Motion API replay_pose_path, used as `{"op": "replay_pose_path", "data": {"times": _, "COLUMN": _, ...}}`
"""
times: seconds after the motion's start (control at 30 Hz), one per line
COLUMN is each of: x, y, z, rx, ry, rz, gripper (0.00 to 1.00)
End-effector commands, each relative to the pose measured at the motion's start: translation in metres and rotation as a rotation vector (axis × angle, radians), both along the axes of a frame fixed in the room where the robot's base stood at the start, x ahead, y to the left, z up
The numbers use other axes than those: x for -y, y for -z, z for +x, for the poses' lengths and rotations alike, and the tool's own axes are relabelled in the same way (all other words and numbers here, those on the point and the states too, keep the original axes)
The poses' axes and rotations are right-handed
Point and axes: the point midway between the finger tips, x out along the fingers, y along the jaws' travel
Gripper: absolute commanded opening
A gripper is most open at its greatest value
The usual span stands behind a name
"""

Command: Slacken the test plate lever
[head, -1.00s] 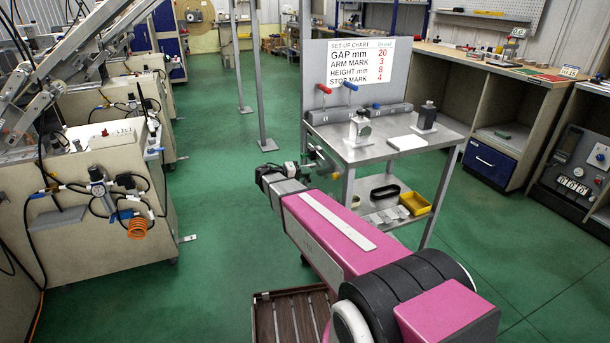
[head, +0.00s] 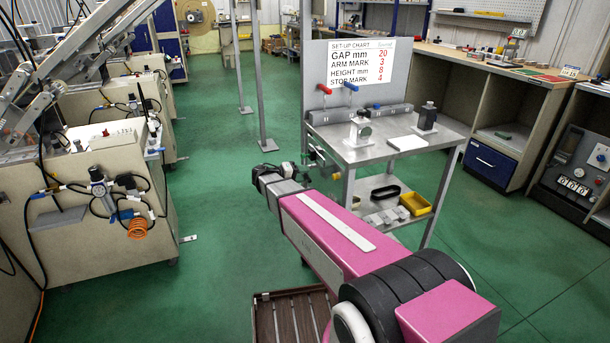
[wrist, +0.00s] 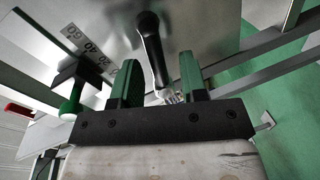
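In the wrist view, a black lever (wrist: 152,45) with a rounded end lies between the two green fingers of my gripper (wrist: 160,65). The fingers are apart, with a visible gap on each side of the lever. The lever's lower end meets a small metal fitting near the gripper's palm. A grey metal plate (wrist: 205,25) lies behind it, and a numbered scale (wrist: 92,48) shows at left. In the head view, my gripper (head: 304,172) is at the left front edge of the steel table; its fingers and the lever are too small to make out clearly.
A green knob (wrist: 70,107) is left of the fingers. The steel table (head: 369,154) carries red (head: 325,90) and blue (head: 351,87) handles, small stands and a set-up chart (head: 362,63). Its lower shelf holds a yellow tray (head: 415,204).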

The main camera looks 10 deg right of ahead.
Motion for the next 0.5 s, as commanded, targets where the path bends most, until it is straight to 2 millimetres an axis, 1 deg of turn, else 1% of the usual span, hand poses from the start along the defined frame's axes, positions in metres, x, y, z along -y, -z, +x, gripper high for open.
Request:
{"op": "replay_pose_path", "data": {"times": 0.3, "x": -0.056, "y": -0.011, "z": -0.014, "rx": 0.000, "ry": -0.001, "rz": 0.001, "gripper": 0.40}}
{"op": "replay_pose_path", "data": {"times": 0.4, "x": -0.071, "y": -0.014, "z": -0.017, "rx": 0.000, "ry": -0.002, "rz": 0.002, "gripper": 0.40}}
{"op": "replay_pose_path", "data": {"times": 0.5, "x": -0.081, "y": -0.016, "z": -0.020, "rx": 0.000, "ry": -0.001, "rz": 0.001, "gripper": 0.40}}
